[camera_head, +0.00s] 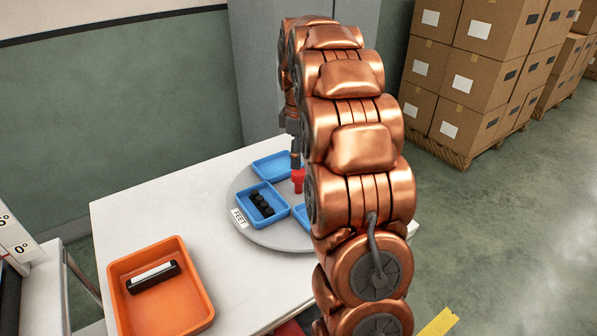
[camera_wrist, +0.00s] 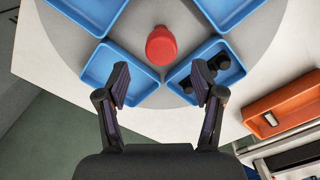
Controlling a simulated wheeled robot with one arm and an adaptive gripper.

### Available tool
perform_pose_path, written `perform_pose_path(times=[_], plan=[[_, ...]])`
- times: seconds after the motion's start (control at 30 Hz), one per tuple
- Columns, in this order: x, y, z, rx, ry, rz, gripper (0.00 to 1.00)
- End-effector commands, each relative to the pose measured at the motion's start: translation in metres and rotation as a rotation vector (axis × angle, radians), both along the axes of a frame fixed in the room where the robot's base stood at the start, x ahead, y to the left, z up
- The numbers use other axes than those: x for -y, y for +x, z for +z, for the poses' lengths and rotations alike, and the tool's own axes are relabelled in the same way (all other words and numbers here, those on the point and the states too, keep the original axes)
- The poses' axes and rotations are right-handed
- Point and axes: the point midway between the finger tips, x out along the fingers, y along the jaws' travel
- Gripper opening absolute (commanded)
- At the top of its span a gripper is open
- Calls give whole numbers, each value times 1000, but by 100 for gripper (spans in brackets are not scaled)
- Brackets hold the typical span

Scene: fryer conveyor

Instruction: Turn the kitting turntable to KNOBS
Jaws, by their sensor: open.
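The kitting turntable (camera_head: 277,238) is a grey disc on the white table, with blue trays on it and a red knob (camera_head: 298,178) standing at its centre. A label reading FEET (camera_head: 239,218) is at its front-left edge, beside a blue tray (camera_head: 283,209) holding black round pieces. No KNOBS label is visible. My gripper (camera_wrist: 160,82) is open and empty in the wrist view, with the red knob (camera_wrist: 161,45) ahead of its fingertips, between their lines. In the head view my arm hides the turntable's right side.
An orange bin (camera_head: 197,322) holding a black-and-white part stands at the table's front left; it also shows in the wrist view (camera_wrist: 296,92). Bare white tabletop (camera_head: 150,210) lies left of the turntable. Stacked cardboard boxes (camera_head: 480,70) stand on the floor at back right.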

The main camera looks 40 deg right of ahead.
Motion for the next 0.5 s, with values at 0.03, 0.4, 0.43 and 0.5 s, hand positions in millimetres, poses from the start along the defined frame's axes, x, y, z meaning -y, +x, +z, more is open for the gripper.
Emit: perform_pose_path(times=[0.03, 0.4, 0.43, 0.5], plan=[[-1, -2, -6, -5, 2, -1, 67], [-1, -2, -52, -6, 2, -1, 67], [-1, -2, -54, -6, 2, -1, 67], [-1, -2, -58, -6, 2, 0, 67]])
